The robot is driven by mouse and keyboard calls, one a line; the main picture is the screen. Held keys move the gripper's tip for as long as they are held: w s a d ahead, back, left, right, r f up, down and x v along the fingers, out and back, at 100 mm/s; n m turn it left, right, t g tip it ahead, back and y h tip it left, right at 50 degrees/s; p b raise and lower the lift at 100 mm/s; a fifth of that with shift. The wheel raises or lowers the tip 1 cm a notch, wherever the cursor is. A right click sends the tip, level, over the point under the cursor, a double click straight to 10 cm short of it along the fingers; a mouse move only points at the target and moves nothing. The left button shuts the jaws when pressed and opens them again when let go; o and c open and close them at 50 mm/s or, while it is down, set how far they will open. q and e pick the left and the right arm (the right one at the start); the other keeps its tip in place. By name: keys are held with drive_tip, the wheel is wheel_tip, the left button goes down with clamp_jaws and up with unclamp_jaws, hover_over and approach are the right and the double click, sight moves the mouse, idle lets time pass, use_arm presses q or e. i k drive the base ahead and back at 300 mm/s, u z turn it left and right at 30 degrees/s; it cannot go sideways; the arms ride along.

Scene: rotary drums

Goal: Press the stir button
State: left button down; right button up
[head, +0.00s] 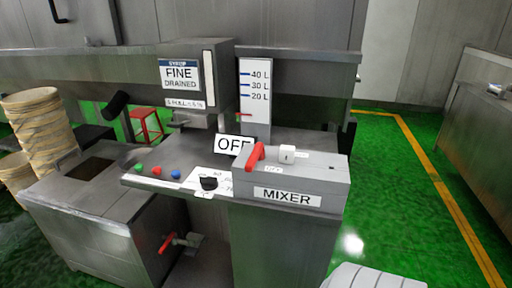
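The stir button cannot be told by label, as the small print is unreadable. A green button (138,166), a red button (157,170) and a blue button (176,173) sit in a row on the sloped steel panel (190,160). A black knob (208,183) on a white label plate is to their right. Further right, a grey box marked MIXER (290,180) carries a red lever (255,156) and a small white block (287,154) on top. A sign reading OFF (234,145) stands behind the lever.
A steel tank (80,230) with a red-handled valve (166,243) stands at lower left. Stacked tan baskets (38,130) are at far left. A box marked FINE DRAINED (181,75) and a level gauge (256,95) rise behind the panel. Green floor is open at right.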

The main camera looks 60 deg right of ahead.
sight(139, 167)
drive_tip(key=z, duration=1.75)
drive_tip(key=i, duration=1)
